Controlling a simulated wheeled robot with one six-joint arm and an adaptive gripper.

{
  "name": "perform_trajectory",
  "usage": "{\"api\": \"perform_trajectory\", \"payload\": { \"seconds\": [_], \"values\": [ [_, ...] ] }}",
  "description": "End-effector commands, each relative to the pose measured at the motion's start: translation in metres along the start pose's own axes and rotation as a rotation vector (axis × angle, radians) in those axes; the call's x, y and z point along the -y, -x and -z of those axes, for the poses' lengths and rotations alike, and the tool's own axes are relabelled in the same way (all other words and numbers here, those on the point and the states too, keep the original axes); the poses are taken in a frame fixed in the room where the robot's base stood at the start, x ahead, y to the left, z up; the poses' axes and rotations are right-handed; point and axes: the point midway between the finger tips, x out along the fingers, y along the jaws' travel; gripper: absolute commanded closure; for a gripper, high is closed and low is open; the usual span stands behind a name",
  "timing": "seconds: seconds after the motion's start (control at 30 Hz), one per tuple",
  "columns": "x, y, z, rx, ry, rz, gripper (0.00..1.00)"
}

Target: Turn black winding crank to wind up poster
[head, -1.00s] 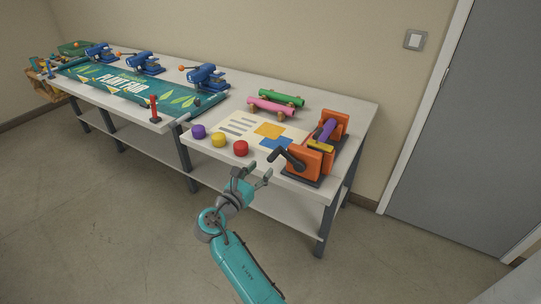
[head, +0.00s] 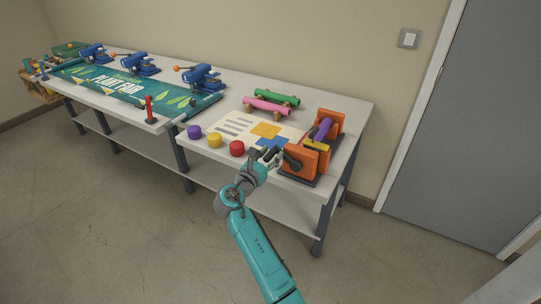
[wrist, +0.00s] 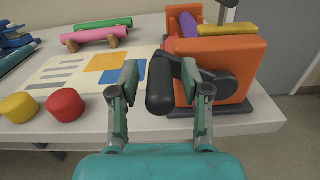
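The black winding crank (wrist: 160,88) is on the front of an orange winder (head: 306,158) at the right end of the table. Its grip sticks out toward me and lies between my gripper's two fingers in the wrist view. My gripper (wrist: 162,92) is open, with a gap between the left finger and the grip; the right finger is close to the crank. In the head view my gripper (head: 267,157) is at the crank and partly hides it. The poster (head: 252,129) lies flat on the table left of the winder. A purple roller (wrist: 188,25) sits in the winder.
Purple (head: 194,132), yellow (head: 215,140) and red (head: 237,148) knobs stand along the table's front edge. Pink (head: 267,106) and green (head: 278,97) rolls lie behind the poster. A green banner (head: 120,84) and blue clamps lie farther left. A grey door is at the right.

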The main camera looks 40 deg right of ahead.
Motion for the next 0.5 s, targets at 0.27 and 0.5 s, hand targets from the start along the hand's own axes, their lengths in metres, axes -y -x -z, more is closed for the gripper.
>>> {"api": "perform_trajectory", "payload": {
  "seconds": [0.27, 0.5],
  "values": [
    [0.0001, 0.0002, 0.0001, 0.0, 0.0, 0.0, 1.0],
    [0.0006, 0.0002, -0.001, 0.0, -0.011, 0.0, 1.0]
  ]
}}
